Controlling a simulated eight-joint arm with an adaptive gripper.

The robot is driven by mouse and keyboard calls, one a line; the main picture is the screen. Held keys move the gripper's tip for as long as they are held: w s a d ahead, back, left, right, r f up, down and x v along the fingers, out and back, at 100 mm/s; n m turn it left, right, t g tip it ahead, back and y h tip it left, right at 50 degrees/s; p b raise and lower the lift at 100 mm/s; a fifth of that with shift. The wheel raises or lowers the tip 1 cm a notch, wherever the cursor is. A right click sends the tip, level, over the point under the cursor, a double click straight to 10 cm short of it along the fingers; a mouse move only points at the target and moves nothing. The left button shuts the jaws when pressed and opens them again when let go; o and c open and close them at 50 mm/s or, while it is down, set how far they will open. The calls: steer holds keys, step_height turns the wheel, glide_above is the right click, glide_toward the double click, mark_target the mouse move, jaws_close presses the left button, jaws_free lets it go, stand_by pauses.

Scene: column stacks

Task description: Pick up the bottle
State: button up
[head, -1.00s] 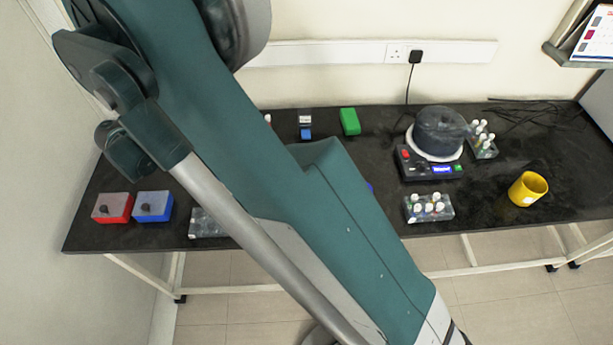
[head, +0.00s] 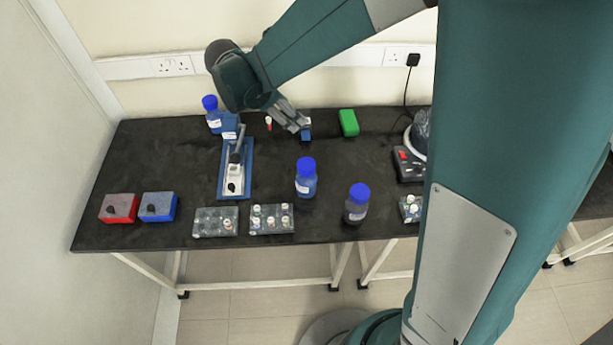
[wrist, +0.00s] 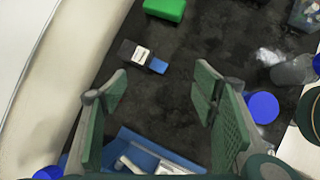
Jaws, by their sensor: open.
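Three blue-capped bottles show in the head view: one at the back left (head: 213,116), a blue one near the middle (head: 306,181), and a darker one at the front edge (head: 356,207). In the wrist view one blue cap (wrist: 263,107) is just right of the right finger, another is cut off at the right edge, and a blue cap (wrist: 48,173) shows at the bottom left. My gripper (head: 294,117) is over the back of the table, behind the middle bottle. In the wrist view its fingers (wrist: 158,102) are wide apart with no bottle between them.
A blue stand with a white device (head: 235,168) is left of the middle bottle. Vial racks (head: 271,219) and red and blue boxes (head: 157,207) line the front. A green block (head: 348,122) and small blue-and-black item (wrist: 143,56) are at the back. My arm hides the right side.

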steer(key=s+d+r+m+g+y+p, duration=0.1)
steer(key=s+d+m+g+y, duration=0.2)
steer(key=s, duration=0.5)
step_height(320, 180, up, 3)
steer(key=m+y+p, duration=0.2)
steer(key=y, duration=0.2)
glide_above(308, 163)
steer(key=shift+g, duration=0.4)
steer(key=shift+a+f, duration=0.1)
steer(key=shift+f, duration=5.45)
steer(key=shift+f, duration=0.15)
steer(key=shift+a+f+b, duration=0.15)
steer(key=shift+f+b, duration=0.25)
steer(key=shift+f, duration=0.75)
steer(key=shift+f, duration=0.1)
steer(key=shift+s+a+f+b, duration=0.1)
steer(key=shift+f+b, duration=0.1)
steer(key=shift+f, duration=0.6)
steer(key=shift+w+a+f+b, duration=0.1)
steer(key=shift+a+f+b, duration=0.1)
steer(key=shift+f, duration=0.65)
steer(key=shift+s+a+f+b, duration=0.1)
steer(key=shift+f+b, duration=0.1)
steer(key=shift+f, duration=0.6)
